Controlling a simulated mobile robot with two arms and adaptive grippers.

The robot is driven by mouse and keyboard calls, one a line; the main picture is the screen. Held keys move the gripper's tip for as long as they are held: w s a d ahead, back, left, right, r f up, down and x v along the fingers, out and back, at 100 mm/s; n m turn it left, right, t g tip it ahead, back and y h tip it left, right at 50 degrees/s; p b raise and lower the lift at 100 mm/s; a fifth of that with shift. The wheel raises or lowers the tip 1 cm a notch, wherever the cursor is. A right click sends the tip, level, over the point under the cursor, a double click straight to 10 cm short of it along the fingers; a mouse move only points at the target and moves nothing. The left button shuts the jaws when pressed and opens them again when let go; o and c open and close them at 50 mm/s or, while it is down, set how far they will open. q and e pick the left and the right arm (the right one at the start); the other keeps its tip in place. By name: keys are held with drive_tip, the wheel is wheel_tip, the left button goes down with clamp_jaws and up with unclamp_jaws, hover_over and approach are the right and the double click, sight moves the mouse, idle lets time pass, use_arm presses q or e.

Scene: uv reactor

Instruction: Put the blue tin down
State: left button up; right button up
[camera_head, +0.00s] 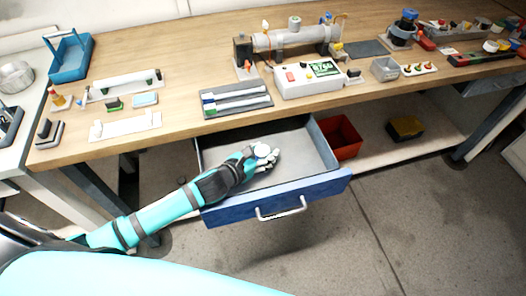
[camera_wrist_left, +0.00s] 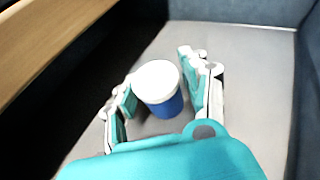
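The blue tin (camera_wrist_left: 163,106) has a white top and a blue side. In the left wrist view it stands between the two fingers of my left gripper (camera_wrist_left: 160,85), which close in on both its sides. In the head view the tin's white top (camera_head: 262,150) shows at my left gripper (camera_head: 267,160), inside the open blue drawer (camera_head: 322,187). The tin is over the drawer's grey floor. I cannot tell whether its bottom touches the floor. My right gripper is not in view.
The drawer is otherwise empty, with free floor around the tin. The wooden workbench (camera_head: 180,158) above carries a lab device (camera_head: 310,78), a striped rack (camera_head: 236,100) and a blue carrier (camera_head: 70,60). A red bin (camera_head: 340,135) is right of the drawer on the lower shelf.

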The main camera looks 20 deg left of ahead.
use_arm(q)
drive_tip(key=shift+o, duration=0.8)
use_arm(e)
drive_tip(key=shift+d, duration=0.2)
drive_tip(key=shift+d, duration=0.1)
use_arm(q)
drive_tip(key=shift+r, duration=0.3)
drive_tip(key=v, duration=0.7)
drive_tip(key=shift+s+a+r, duration=0.1)
drive_tip(key=shift+s+r, duration=0.15)
drive_tip(key=shift+r, duration=0.1)
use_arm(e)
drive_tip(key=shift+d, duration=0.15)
